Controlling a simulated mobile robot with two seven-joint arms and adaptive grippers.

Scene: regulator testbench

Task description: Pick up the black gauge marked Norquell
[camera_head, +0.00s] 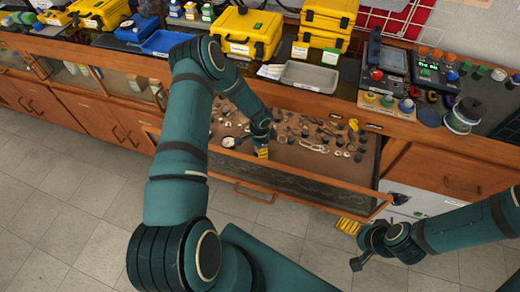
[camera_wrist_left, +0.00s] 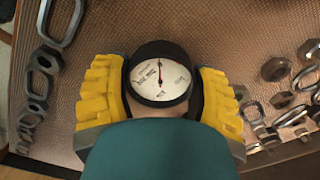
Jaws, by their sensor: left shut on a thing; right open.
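A round black gauge with a white dial and red needle (camera_wrist_left: 160,82) sits between the yellow fingers of my left gripper (camera_wrist_left: 162,98) in the left wrist view. The fingers are shut on its sides, one left and one right. The lettering on the dial is too small to read surely. In the head view my left gripper (camera_head: 262,151) is down in the open drawer (camera_head: 300,180), and the held gauge is not clearly visible there. I cannot tell whether it touches the drawer floor. My right gripper (camera_head: 350,227) is open and empty in front of the drawer, at lower right.
Shackles, nuts and other small metal parts (camera_head: 315,138) lie around the gripper in the drawer. A white-faced round item (camera_head: 228,142) lies left of it. On the counter above are a grey tray (camera_head: 308,76), yellow cases (camera_head: 247,33) and a blue bin (camera_head: 165,43).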

